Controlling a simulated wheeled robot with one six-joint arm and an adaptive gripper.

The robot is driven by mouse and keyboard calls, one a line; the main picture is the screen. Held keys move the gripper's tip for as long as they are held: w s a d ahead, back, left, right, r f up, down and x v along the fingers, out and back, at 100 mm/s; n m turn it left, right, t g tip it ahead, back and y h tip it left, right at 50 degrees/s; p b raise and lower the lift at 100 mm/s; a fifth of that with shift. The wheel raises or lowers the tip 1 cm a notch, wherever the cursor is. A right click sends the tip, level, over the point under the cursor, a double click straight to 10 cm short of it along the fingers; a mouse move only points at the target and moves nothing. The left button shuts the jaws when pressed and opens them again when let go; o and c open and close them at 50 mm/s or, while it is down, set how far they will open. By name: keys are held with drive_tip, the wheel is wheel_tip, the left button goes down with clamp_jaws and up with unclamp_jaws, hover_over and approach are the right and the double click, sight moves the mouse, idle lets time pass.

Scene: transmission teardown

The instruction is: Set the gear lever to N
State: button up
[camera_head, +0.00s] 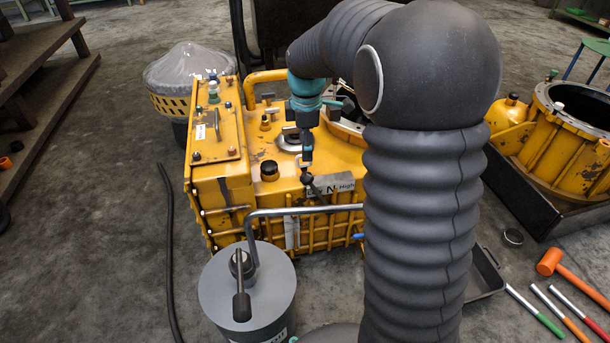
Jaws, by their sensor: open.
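The yellow transmission housing (262,188) stands in the middle of the view. A label plate (345,186) on its front top edge shows "N" and "High"; its left part is partly covered. The dark gear lever (315,189) stands at the left part of this plate, left of the "N", and leans. My gripper (306,168) points down right above the lever's top end, with its jaws open. I cannot tell whether the fingers touch the lever or stand around it.
A grey cylinder (268,285) with a bent metal pipe (305,210) stands in front of the housing. An open yellow casing (560,150) sits at the right. An orange mallet (550,262) and several coloured-handled tools lie on the floor. My arm hides the housing's right side.

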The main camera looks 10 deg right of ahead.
sight(306, 174)
drive_tip(key=f, duration=0.7)
drive_tip(key=f+b, duration=0.1)
drive_tip(key=f, duration=0.3)
drive_tip(key=shift+w+f, duration=0.25)
drive_tip(key=shift+w, duration=0.1)
clamp_jaws()
